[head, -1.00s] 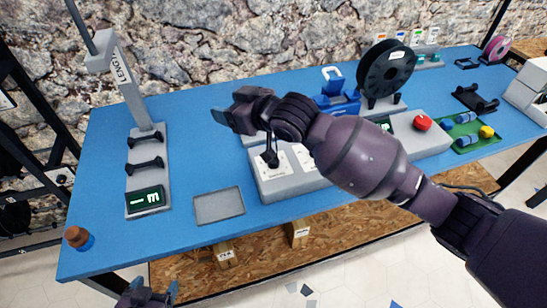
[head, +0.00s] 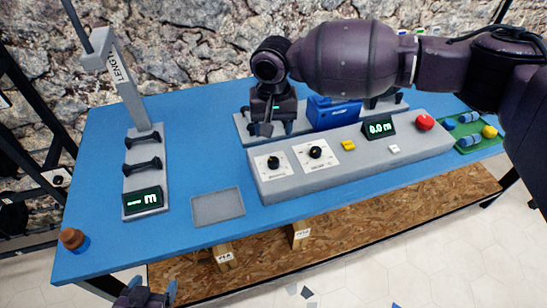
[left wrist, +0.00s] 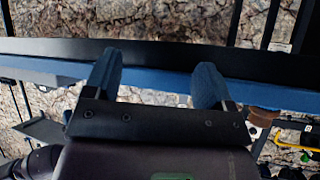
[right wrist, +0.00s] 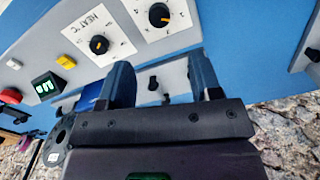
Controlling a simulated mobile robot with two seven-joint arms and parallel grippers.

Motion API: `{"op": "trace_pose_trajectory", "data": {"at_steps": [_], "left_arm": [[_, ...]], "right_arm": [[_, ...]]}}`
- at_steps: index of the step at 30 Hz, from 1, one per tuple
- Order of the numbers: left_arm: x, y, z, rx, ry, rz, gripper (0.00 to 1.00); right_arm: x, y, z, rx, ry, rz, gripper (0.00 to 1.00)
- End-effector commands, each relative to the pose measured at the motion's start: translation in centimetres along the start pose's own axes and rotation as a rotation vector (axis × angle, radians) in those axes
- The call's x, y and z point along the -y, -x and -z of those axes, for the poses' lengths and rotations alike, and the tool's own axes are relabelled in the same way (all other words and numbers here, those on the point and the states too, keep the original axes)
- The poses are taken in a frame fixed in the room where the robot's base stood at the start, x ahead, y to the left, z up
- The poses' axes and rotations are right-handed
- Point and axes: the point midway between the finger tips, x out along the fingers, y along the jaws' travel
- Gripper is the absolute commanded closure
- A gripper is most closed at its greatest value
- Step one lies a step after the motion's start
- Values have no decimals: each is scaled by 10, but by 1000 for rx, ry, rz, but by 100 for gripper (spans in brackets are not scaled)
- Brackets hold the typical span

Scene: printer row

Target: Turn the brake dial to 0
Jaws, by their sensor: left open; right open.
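A grey console has two black dials on white plates. The right plate's dial (head: 316,152) reads HEAT °C in the right wrist view (right wrist: 99,44). The left dial (head: 273,162), at the top of the right wrist view (right wrist: 159,14), is the brake dial by elimination; its label is unreadable. It has an orange pointer mark; its number is unclear. My right gripper (head: 269,128) is open and empty, pointing down behind the dials, apart from both. It also shows in the right wrist view (right wrist: 160,82). My left gripper (head: 150,292) is open and empty, below the table's front edge.
The console also carries a yellow switch (head: 348,145), a display (head: 379,127) and a red button (head: 424,122). A blue device (head: 333,113) stands behind it. A grey tray (head: 218,206) and the length gauge (head: 146,170) are to the left.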

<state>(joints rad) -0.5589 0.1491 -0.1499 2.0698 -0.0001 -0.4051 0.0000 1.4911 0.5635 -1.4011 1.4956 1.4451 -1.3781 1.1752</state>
Motion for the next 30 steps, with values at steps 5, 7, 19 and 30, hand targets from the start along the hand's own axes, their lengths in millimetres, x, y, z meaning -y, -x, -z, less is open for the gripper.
{"op": "trace_pose_trajectory", "data": {"at_steps": [5, 7, 19, 30], "left_arm": [[0, -1, -5, 8, 0, 0, 23], [-1, -2, -9, 15, 1, -1, 23], [-4, -6, -28, 46, 1, -5, 23], [-5, -10, -18, 25, -1, -9, 23]], "right_arm": [[-1, -11, -2, 13, -19, -7, 42], [-1, -21, -2, 14, -18, -6, 42], [-1, -87, -2, 13, -15, -5, 42], [-1, -108, -2, 7, -16, -4, 42]]}}
